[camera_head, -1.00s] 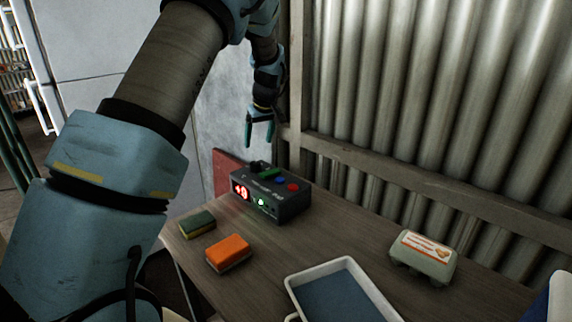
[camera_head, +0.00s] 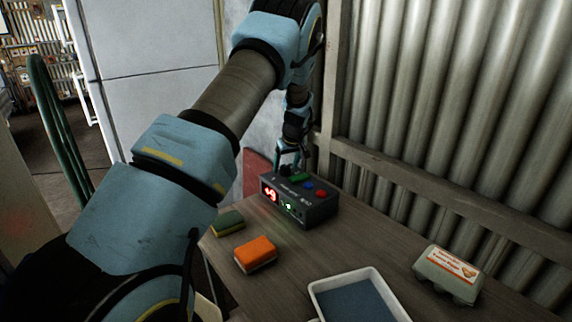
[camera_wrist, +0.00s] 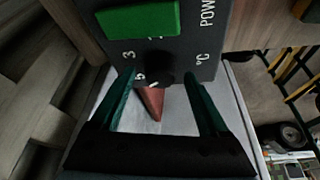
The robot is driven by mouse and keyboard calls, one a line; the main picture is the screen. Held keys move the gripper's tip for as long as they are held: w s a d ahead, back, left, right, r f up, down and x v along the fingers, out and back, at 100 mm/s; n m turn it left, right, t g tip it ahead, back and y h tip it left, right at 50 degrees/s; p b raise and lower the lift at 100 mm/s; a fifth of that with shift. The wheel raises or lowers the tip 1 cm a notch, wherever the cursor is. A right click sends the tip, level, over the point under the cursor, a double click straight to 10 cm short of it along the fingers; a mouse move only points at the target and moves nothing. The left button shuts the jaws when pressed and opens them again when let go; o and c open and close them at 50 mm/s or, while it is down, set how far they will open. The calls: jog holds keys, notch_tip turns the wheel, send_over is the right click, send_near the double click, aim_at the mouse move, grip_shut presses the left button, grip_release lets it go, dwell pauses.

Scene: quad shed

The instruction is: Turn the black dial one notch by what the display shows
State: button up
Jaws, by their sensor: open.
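The dark control box (camera_head: 315,212) stands at the back of the table. Its front has a lit red display (camera_head: 270,193), a plus sign and a digit like 9 or 3, too small to be sure, and a small green-lit display (camera_head: 289,207). The black dial (camera_wrist: 158,66) is on its top panel by printed numbers; 3 and 5 show, another is partly hidden, and its setting is unclear. My gripper (camera_wrist: 162,82) is open, its fingers on either side of the dial with gaps. In the head view my gripper (camera_head: 293,163) is above the box's back left corner.
A green block (camera_wrist: 138,18), blue button (camera_head: 308,185) and red button (camera_head: 321,194) sit near the dial. Sponges (camera_head: 228,223) (camera_head: 256,253), a white tray (camera_head: 318,290) and an egg carton (camera_head: 448,272) are on the table. A corrugated wall (camera_head: 440,120) stands behind.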

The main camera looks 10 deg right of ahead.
grip_shut()
dwell(0.5)
jog(key=shift+a+f+m+h+b, duration=0.15)
jog(key=shift+m+h+b, duration=0.25)
jog(key=shift+m+b, duration=0.6)
jog(key=m+h+b, duration=0.1)
jog(key=m, duration=0.1)
jog(key=shift+a+m, duration=0.1)
jog(key=shift+m, duration=0.2)
jog(key=m+h+b, duration=0.1)
jog(key=m, duration=0.2)
jog(key=shift+a+m+g, duration=0.1)
jog(key=shift+m+g, duration=0.2)
jog(key=shift+w+m+g+h, duration=0.1)
jog(key=shift+m+g+h, duration=0.45)
jog(key=shift+m, duration=1.35)
